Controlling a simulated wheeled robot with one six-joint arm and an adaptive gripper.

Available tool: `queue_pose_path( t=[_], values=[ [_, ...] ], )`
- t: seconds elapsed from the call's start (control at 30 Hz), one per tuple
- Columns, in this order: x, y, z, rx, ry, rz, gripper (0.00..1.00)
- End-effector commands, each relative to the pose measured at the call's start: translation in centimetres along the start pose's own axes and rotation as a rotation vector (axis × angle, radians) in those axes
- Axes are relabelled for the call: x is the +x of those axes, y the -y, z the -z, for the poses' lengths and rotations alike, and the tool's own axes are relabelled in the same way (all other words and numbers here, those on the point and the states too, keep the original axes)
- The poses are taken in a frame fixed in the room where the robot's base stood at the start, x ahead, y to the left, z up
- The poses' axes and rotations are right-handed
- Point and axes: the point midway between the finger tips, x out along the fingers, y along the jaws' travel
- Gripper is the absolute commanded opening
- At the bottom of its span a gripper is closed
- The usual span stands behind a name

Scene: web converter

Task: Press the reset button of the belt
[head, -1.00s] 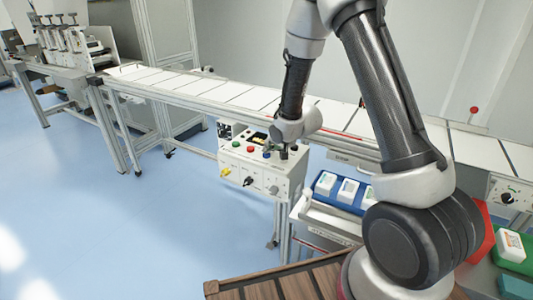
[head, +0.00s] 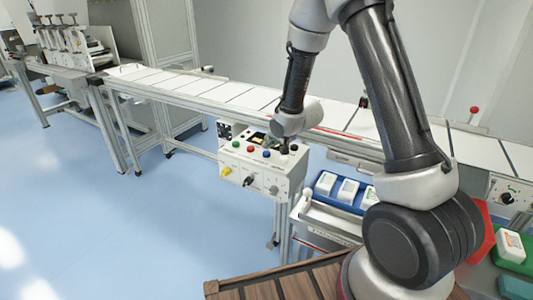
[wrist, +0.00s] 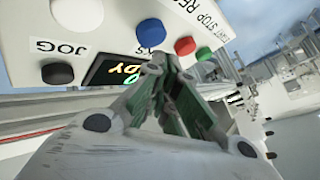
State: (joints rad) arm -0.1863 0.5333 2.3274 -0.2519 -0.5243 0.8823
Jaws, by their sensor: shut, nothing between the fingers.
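The control box (head: 262,172) of the belt stands in front of the conveyor, with a row of coloured buttons on top. The blue button (head: 266,154) sits beside the red button (head: 250,149) and the green button (head: 236,144). Labels include STOP, JOG and a partly cut-off "RE". My gripper (wrist: 168,62) is shut and empty, beside a green-lit display. Its fingertips appear near the blue button; contact cannot be told.
The belt (head: 220,90) runs behind the box. A blue tray (head: 345,193) with white packs is to the right. The floor at left is clear.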

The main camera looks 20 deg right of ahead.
Motion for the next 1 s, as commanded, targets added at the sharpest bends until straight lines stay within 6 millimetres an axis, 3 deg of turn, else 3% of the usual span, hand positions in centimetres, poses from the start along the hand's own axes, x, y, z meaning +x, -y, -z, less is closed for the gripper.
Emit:
queue_pose_path(
  t=[0.2,0.7,1.0],
  values=[
    [-0.3,0.2,0.2,0.000,-0.002,0.001,0.00],
    [-3.4,2.5,2.5,0.000,-0.002,0.002,0.00],
    [-3.5,2.5,2.5,0.000,-0.001,0.000,0.00]
  ],
)
